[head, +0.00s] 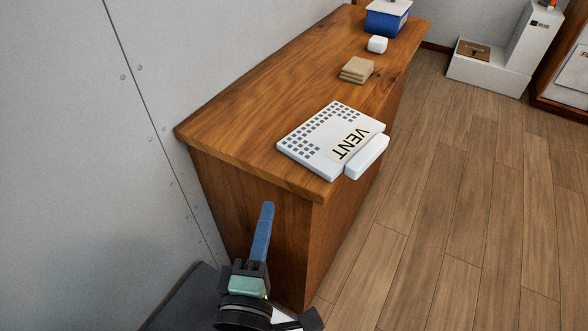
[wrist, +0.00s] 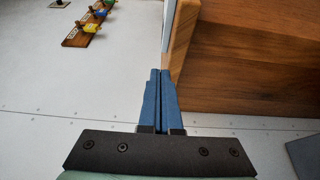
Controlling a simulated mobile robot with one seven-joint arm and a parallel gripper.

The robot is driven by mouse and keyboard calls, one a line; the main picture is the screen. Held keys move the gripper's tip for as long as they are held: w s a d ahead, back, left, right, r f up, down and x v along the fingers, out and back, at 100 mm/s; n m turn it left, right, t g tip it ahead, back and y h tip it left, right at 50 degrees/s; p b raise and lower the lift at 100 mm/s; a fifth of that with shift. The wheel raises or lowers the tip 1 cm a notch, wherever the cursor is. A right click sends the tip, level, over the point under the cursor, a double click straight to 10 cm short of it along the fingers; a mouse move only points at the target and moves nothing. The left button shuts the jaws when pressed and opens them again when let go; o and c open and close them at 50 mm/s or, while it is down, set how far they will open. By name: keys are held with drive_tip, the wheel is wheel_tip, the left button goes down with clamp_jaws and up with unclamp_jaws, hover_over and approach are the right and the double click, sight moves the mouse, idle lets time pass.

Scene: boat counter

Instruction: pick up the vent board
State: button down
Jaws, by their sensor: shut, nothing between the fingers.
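The vent board (head: 333,138) is a white panel with rows of small grey squares, a cream label reading VENT and a thick white handle along its right edge. It lies flat near the front end of the wooden counter, its handle at the counter's right edge. My gripper (head: 267,207) is in front of the counter's near end, apart from the board. Its blue fingers are together and empty, as the wrist view (wrist: 160,73) also shows. I cannot clearly make out the vent board in the wrist view.
The wooden counter (head: 225,116) stands along a grey wall. Behind the board on it are a tan folded stack (head: 356,70), a small white block (head: 377,44) and a blue box (head: 386,20).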

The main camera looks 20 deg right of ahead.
sight(303, 173)
drive_tip(key=x, duration=0.3)
drive_tip(key=d+x, duration=0.1)
drive_tip(key=x, duration=0.2)
drive_tip(key=s+d+p+x, duration=0.1)
drive_tip(key=x, duration=0.2)
drive_tip(key=shift+w+d, duration=0.1)
drive_tip(key=shift+w, duration=0.15)
drive_tip(key=shift+w+d, duration=0.15)
drive_tip(key=shift+d, duration=0.35)
drive_tip(key=shift+w+d+p, duration=0.25)
drive_tip(key=shift+d+p, duration=0.3)
drive_tip(key=shift+d, duration=0.5)
drive_tip(key=shift+a, duration=0.1)
